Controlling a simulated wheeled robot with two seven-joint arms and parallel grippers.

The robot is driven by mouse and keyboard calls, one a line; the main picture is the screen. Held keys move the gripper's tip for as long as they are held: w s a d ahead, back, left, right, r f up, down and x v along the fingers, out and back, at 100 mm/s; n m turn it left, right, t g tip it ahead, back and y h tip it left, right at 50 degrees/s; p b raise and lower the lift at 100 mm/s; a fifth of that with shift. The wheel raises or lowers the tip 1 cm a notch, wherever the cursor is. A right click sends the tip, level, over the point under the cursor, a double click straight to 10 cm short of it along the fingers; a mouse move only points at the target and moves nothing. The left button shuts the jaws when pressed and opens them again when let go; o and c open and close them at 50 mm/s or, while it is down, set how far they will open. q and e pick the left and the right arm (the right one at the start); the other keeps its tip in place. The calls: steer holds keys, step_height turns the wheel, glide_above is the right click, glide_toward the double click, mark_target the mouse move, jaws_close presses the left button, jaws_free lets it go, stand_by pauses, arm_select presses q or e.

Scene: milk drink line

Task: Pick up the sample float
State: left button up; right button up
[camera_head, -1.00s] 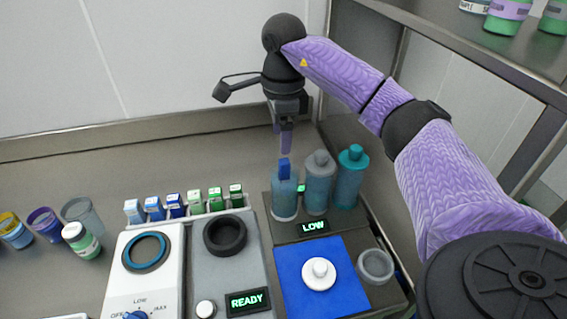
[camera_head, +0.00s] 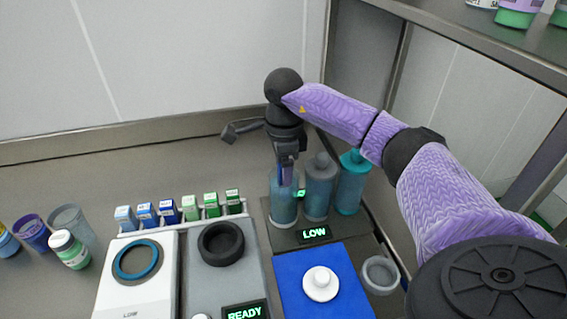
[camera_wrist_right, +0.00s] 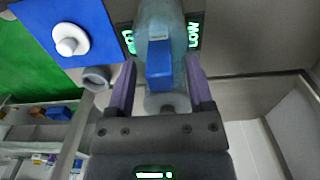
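A blue block, which looks like the sample float, stands at the mouth of a clear bluish bottle (camera_head: 284,210). In the right wrist view the blue block (camera_wrist_right: 160,65) lies between the two purple fingers, with a gap on each side. My right gripper (camera_head: 286,178) points down at the top of that bottle and is open. My left gripper is not in view.
A grey-capped bottle (camera_head: 320,195) and a teal bottle (camera_head: 350,190) stand close on the right of the clear bottle. A white knobbed disc (camera_head: 321,284) lies on a blue mat (camera_head: 350,300). Small boxes (camera_head: 188,209) stand in a row at left.

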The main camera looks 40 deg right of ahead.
jaws_close()
steer(key=shift+r, duration=0.1)
